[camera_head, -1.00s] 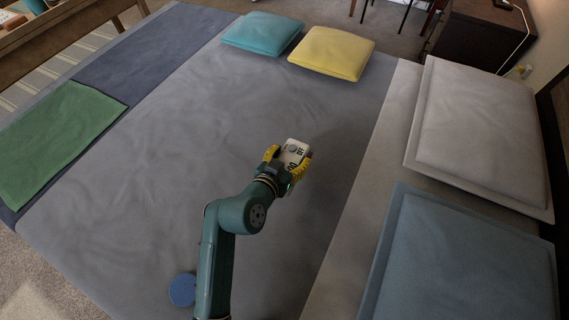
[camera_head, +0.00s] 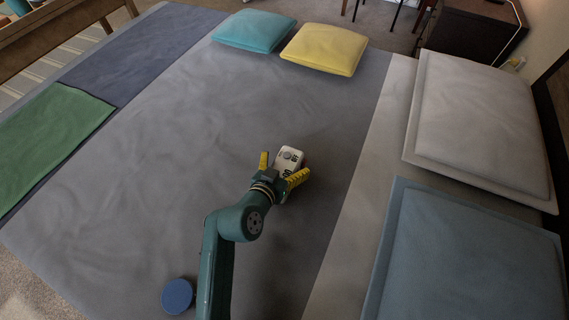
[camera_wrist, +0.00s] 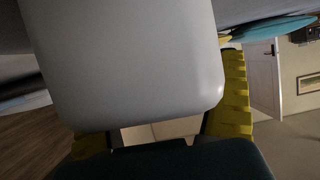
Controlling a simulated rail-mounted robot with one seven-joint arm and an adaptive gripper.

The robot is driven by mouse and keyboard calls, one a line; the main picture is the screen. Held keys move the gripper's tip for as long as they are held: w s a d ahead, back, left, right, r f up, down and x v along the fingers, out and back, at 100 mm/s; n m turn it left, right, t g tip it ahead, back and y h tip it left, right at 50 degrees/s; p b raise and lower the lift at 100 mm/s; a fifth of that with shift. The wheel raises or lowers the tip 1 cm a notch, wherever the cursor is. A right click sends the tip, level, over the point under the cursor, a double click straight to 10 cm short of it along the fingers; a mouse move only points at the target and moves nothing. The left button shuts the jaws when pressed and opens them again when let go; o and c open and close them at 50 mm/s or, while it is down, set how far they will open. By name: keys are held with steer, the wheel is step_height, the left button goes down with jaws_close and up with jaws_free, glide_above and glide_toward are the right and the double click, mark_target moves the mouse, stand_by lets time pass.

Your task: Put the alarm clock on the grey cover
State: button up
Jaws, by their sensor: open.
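The alarm clock (camera_head: 290,156) is a small white block with dark markings, at the middle of the grey cover (camera_head: 150,170). It appears to rest on the cover, though its underside is hidden. My gripper (camera_head: 283,167) is open, with its yellow fingers spread on either side of the clock's near end. A gap shows between the left finger and the clock. In the wrist view the clock (camera_wrist: 130,60) is a large plain pale face filling the upper middle, close to the gripper, with yellow fingers at both sides.
A teal cushion (camera_head: 254,31) and a yellow cushion (camera_head: 324,49) lie at the far end. White (camera_head: 475,125) and blue (camera_head: 465,260) pillows lie at right. A green cloth (camera_head: 50,140) is at left. A blue round object (camera_head: 178,296) lies near my arm. The cover around the clock is bare.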

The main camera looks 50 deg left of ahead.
steer(key=shift+r, duration=0.35)
steer(key=p+v, duration=0.4)
steer(key=v, duration=0.8)
steer(key=shift+f, duration=0.2)
